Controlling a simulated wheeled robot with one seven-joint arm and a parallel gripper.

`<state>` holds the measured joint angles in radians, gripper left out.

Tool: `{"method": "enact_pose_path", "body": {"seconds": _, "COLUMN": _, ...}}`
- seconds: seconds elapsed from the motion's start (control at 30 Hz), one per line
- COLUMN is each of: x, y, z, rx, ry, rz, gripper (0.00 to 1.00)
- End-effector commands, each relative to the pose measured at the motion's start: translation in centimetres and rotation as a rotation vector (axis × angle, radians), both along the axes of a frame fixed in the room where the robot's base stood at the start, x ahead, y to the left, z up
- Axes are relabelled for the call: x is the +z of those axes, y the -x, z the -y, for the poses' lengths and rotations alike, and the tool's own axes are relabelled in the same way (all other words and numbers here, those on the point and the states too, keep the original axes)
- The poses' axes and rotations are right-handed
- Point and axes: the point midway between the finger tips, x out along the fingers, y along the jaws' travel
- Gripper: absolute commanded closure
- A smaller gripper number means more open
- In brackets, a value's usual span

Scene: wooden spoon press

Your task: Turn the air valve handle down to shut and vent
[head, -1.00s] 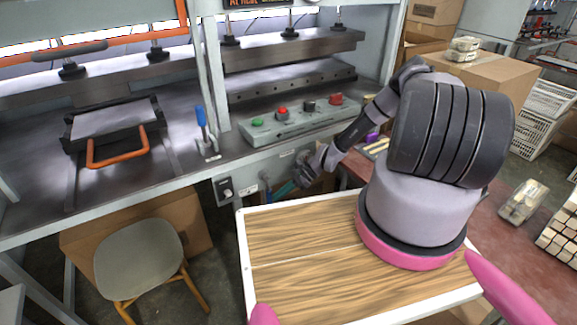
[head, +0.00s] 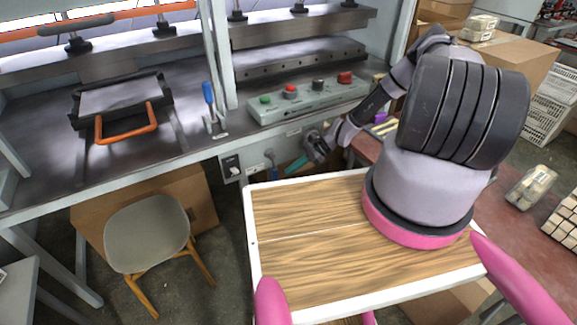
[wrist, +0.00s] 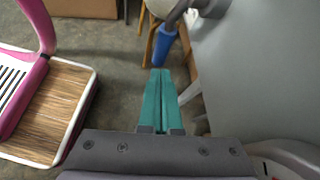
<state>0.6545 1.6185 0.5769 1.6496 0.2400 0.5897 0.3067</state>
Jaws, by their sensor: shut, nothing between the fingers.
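The air valve handle has a blue grip on a grey bent lever. It shows in the wrist view (wrist: 166,46), just beyond the fingertips, and small in the head view (head: 271,157) below the press bench's front edge. My gripper (wrist: 160,73) has teal fingers pressed together with nothing between them. It also shows in the head view (head: 296,166), just right of the blue grip. The tips look close to the grip; I cannot tell if they touch. The valve body is partly cut off at the top of the wrist view.
A switch box (head: 231,166) sits left of the valve on the grey front panel. A control box with buttons (head: 308,99) and a blue clamp handle (head: 207,92) are on the bench above. A chair (head: 149,234) stands at lower left. A cardboard box (head: 200,203) is under the bench.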

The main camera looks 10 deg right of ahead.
Motion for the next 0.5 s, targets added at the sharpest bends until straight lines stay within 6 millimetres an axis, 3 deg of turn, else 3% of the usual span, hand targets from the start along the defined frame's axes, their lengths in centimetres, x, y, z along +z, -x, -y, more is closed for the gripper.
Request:
{"method": "enact_pose_path", "body": {"seconds": 0.2, "x": 2.6, "y": -0.4, "z": 3.9, "rx": -0.002, "ry": 0.004, "rz": 0.003, "gripper": 1.0}}
{"method": "enact_pose_path", "body": {"seconds": 0.5, "x": 4.2, "y": -0.5, "z": 6.1, "rx": -0.002, "ry": 0.002, "rz": 0.001, "gripper": 1.0}}
